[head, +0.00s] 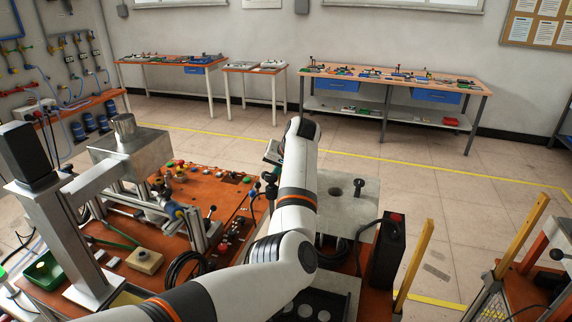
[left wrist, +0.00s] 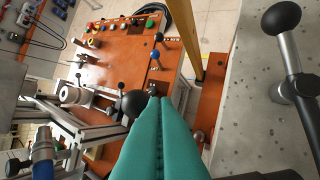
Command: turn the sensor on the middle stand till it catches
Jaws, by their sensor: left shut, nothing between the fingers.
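My left gripper (head: 272,157) has teal fingers, which also show in the left wrist view (left wrist: 160,101). The fingers are pressed together and empty. Their tips lie just right of a black ball knob (left wrist: 136,103) in the left wrist view; whether they touch it I cannot tell. A metal cylinder with a blue collar (left wrist: 42,146) stands at the lower left of that view. In the head view a blue-collared fitting (head: 177,211) sits among metal frames. I cannot tell for certain which part is the sensor or the middle stand. My right gripper is not in view.
An orange bench (head: 215,190) carries buttons, cables and metal frames. A grey metal plate (head: 330,222) with a hole and a black-knobbed handle (head: 358,187) lies right of my arm. A black box (head: 388,252) stands beside it.

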